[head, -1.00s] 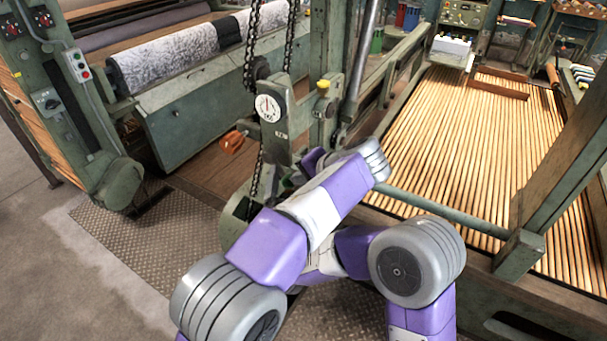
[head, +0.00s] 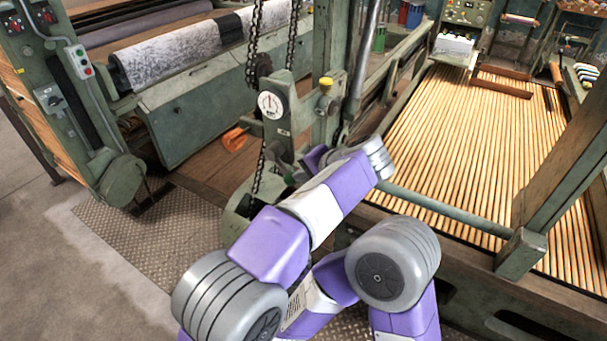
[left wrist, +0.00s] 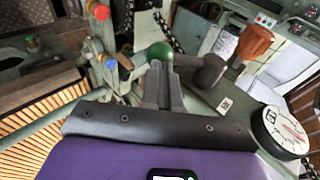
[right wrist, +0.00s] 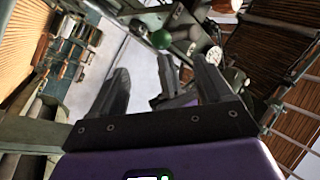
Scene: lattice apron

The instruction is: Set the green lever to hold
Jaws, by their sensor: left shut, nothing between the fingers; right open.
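The green lever's round knob (left wrist: 160,52) shows in the left wrist view, just beyond my left fingertips. My left gripper (left wrist: 161,68) is shut and empty, its fingers overlapping the knob's lower edge in the picture; I cannot tell if they touch. The knob also shows in the right wrist view (right wrist: 161,39), ahead of my right gripper (right wrist: 163,72), which is open and empty, its fingers spread apart. I cannot read any hold mark.
A round white dial (head: 270,104) and a yellow knob (head: 325,83) sit on the green post. An orange handle (left wrist: 254,42) is right of the green knob, and red and blue knobs (left wrist: 109,62) are left. Chains hang near the post. A wooden slatted bed (head: 460,150) lies right.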

